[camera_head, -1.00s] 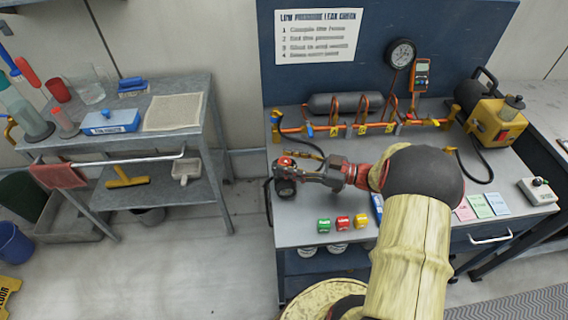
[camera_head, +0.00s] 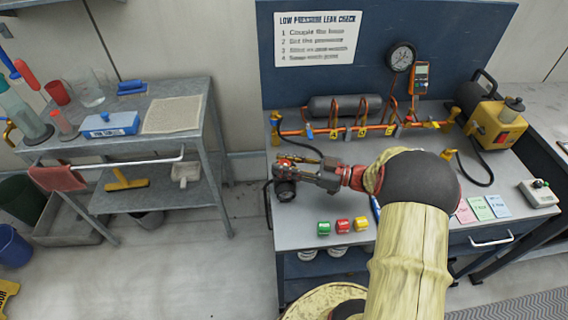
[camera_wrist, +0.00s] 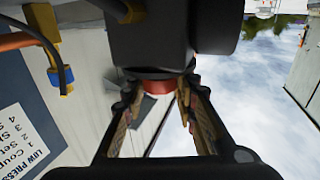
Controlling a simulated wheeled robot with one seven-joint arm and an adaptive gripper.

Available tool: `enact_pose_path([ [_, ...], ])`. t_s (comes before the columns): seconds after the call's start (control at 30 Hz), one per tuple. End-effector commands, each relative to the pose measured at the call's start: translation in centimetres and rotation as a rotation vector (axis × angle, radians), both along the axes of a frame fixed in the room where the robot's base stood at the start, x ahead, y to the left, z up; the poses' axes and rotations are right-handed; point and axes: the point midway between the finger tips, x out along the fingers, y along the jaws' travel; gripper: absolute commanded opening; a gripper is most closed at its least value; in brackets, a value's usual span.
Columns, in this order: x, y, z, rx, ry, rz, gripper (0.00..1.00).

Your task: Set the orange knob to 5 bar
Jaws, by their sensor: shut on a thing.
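In the wrist view, an orange-red knob (camera_wrist: 158,87) sits under a black regulator body (camera_wrist: 155,35), between my two fingers. My gripper (camera_head: 290,173) is at the left end of the bench top, shut on that knob. The wrist view shows its fingers (camera_wrist: 155,98) on both sides of the knob. In the head view, the dark round regulator part (camera_head: 285,190) shows just below the fingers; the knob is mostly hidden there. No scale or pressure reading on the regulator is legible.
A round gauge (camera_head: 401,57) hangs on the blue back panel, too small to read. An orange pipe manifold (camera_head: 345,130) runs behind my gripper. A yellow pump (camera_head: 497,122) is at right.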

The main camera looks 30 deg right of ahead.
Motion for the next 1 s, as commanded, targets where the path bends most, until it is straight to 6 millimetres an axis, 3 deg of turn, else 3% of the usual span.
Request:
enact_pose_path([
  [0.23, -0.01, 0.01, -0.02, 0.0, 0.0, 0.0, 0.03],
  [0.57, -0.06, 0.05, 0.25, 0.001, 0.003, -0.055, 0.03],
  [1.0, -0.15, 0.25, 0.32, 0.002, 0.009, -0.392, 0.03],
])
